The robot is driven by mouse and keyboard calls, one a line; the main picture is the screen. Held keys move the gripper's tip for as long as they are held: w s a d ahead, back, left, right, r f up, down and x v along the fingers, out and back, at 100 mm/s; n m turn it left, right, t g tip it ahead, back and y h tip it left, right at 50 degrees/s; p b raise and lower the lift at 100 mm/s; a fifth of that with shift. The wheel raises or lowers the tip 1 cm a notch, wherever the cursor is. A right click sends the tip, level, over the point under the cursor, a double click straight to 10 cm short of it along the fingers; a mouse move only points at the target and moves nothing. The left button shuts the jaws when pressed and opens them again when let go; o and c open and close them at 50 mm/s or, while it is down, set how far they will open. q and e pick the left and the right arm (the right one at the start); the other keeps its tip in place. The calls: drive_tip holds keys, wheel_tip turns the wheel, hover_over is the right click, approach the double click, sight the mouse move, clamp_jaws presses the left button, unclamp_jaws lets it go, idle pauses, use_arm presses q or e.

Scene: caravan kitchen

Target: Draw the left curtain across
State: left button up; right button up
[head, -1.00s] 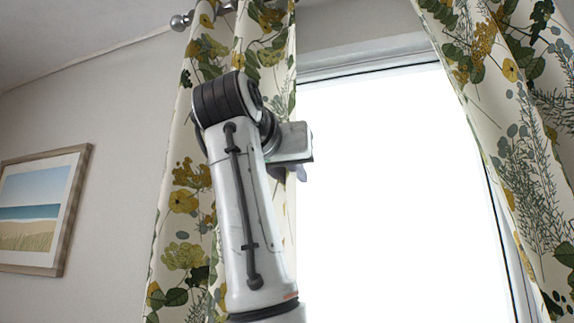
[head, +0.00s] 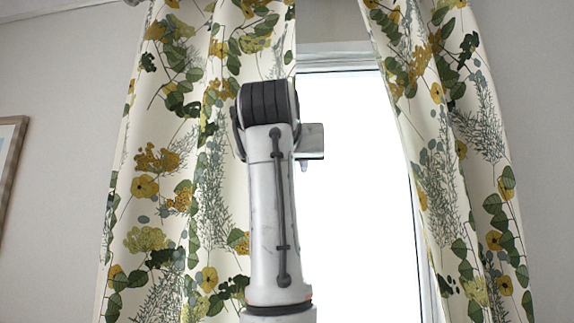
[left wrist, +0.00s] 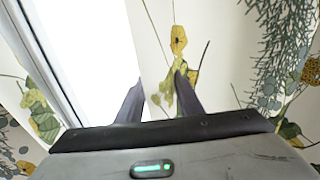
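The left curtain (head: 165,150), cream with yellow flowers and green leaves, hangs from the rod and spreads over the left part of the bright window (head: 350,200). Its inner edge is beside my left gripper (head: 306,155), which is mostly hidden behind my arm in the head view. In the left wrist view the curtain (left wrist: 225,60) fills the middle and right. The exact contact is hard to see. My right gripper is out of view.
The matching right curtain (head: 450,160) hangs over the window's right side. A bare strip of window lies between the curtains.

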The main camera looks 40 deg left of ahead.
use_arm(q)
drive_tip(key=shift+s, duration=0.15)
drive_tip(key=b+v, duration=0.2)
drive_tip(key=v, duration=0.8)
drive_tip(key=shift+b, duration=0.35)
